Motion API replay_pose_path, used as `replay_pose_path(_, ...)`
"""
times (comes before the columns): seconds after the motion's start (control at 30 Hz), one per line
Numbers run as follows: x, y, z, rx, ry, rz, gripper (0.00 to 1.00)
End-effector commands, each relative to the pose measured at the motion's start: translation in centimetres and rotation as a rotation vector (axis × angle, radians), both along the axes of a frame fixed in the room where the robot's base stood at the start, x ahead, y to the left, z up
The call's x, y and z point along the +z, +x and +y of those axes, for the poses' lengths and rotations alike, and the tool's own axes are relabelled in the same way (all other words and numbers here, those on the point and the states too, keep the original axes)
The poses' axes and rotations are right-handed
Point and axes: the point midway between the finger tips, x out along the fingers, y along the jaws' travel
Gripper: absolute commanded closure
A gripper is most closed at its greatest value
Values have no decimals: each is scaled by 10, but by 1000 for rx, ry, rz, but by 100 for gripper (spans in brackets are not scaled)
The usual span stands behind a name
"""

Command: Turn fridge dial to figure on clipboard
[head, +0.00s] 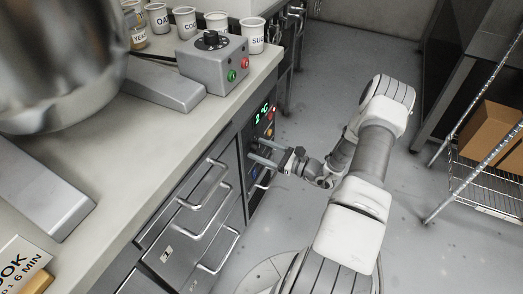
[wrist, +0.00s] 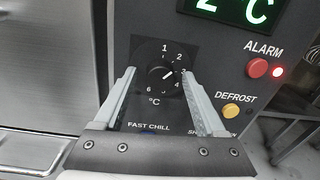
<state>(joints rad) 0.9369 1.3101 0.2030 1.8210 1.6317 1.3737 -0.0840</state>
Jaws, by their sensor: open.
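The fridge dial (wrist: 158,76) is a dark round knob on a black plate, with figures 1, 2, 4 and 6 readable around it and °C below. Its pale mark points to the upper right, roughly between 2 and 4. My gripper (wrist: 157,73) is open, its two fingers on either side of the dial in the wrist view; contact cannot be told. In the head view my gripper (head: 257,149) points at the fridge's control panel, and the dial cannot be made out. No clipboard can be clearly identified.
The green display (wrist: 235,10) reads 2 C. A red ALARM button (wrist: 257,67) and a yellow DEFROST button (wrist: 231,111) sit right of the dial. A partly cut-off card (head: 22,262) lies on the counter (head: 130,150). Drawer handles (head: 205,185) jut out left of the panel.

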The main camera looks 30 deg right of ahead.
Motion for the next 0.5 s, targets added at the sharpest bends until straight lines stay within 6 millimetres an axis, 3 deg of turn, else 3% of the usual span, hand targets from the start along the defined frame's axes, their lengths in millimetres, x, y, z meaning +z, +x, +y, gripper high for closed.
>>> replay_pose_path(0.1,0,0,0,0,0,0,27)
replay_pose_path(0.5,0,0,0,0,0,0,99)
